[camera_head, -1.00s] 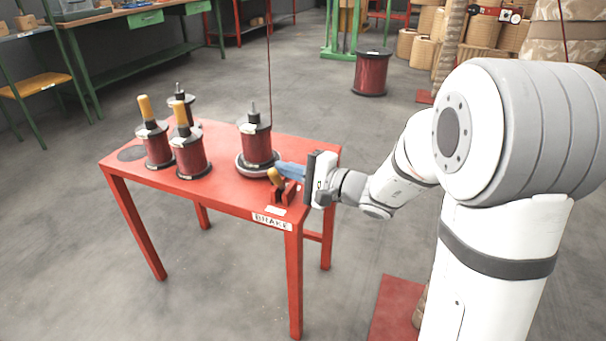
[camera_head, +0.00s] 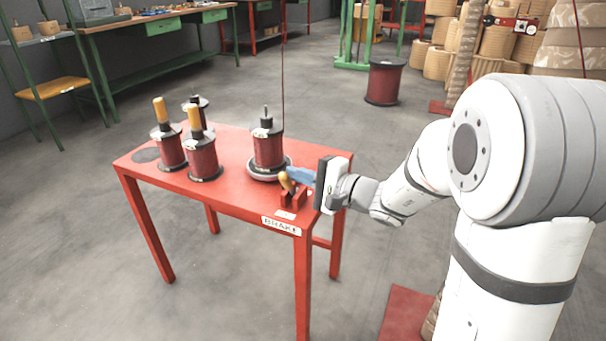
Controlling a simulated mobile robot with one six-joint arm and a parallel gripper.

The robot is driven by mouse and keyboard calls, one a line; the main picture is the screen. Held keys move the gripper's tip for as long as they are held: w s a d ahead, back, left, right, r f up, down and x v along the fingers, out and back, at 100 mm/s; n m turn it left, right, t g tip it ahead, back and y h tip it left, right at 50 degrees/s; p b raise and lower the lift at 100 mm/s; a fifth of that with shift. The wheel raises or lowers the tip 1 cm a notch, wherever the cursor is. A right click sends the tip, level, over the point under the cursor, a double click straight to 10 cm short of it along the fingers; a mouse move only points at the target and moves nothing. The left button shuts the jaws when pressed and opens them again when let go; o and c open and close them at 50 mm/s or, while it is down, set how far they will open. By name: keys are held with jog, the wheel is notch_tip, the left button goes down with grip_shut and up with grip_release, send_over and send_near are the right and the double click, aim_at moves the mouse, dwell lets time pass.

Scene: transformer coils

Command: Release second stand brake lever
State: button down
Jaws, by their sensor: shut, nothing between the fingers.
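A red table (camera_head: 235,202) bears a sign (camera_head: 281,226) reading "BRAKE" on its front edge. Near its right front corner is the brake lever (camera_head: 287,182), with a yellow-orange handle in a red bracket (camera_head: 293,198). My gripper (camera_head: 293,175) has blue fingers and reaches in from the right, just above the bracket. The fingers are shut and empty, at or beside the lever handle. I cannot tell whether they touch it. A dark red spool (camera_head: 268,150) stands on a round grey stand just behind the lever.
Several dark red spools, two with yellow handles, stand on the table's left part, such as this one (camera_head: 203,157). A larger spool (camera_head: 384,82) stands on the floor behind. The table's middle front is clear. A green workbench (camera_head: 160,62) is at back left.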

jog(key=w+r, duration=0.1)
jog(key=w, duration=0.1)
jog(key=shift+w+d+r, duration=0.15)
jog(key=shift+w+r, duration=0.2)
jog(key=shift+r, duration=0.05)
jog(key=p+v, duration=0.3)
jog(key=v, duration=0.7)
jog(key=shift+w+d+f, duration=0.2)
jog(key=shift+w+f, duration=0.2)
jog(key=shift+f, duration=0.05)
jog(key=shift+r, duration=0.1)
jog(key=s+a+r+n+g+h+p, duration=0.2)
jog(key=s+r+n+g+h+p, duration=0.15)
jog(key=s+r+p, duration=0.45)
jog(key=s+a+r+n+g+h+p, duration=0.2)
jog(key=s+r+g+p, duration=0.4)
jog(key=p, duration=0.5)
jog(key=s+d+r+n+t+h+p, duration=0.1)
jog(key=s+d+r+n+h+p, duration=0.1)
jog(key=r+p, duration=0.6)
jog(key=s+d+r+n+t+h+p, duration=0.1)
jog(key=s+d+r+h+p, duration=0.4)
jog(key=d+r+h+p, duration=0.2)
jog(key=shift+d+r+n+t+p, duration=0.35)
jog(key=shift+d+r+p, duration=0.4)
jog(key=shift+d, duration=0.3)
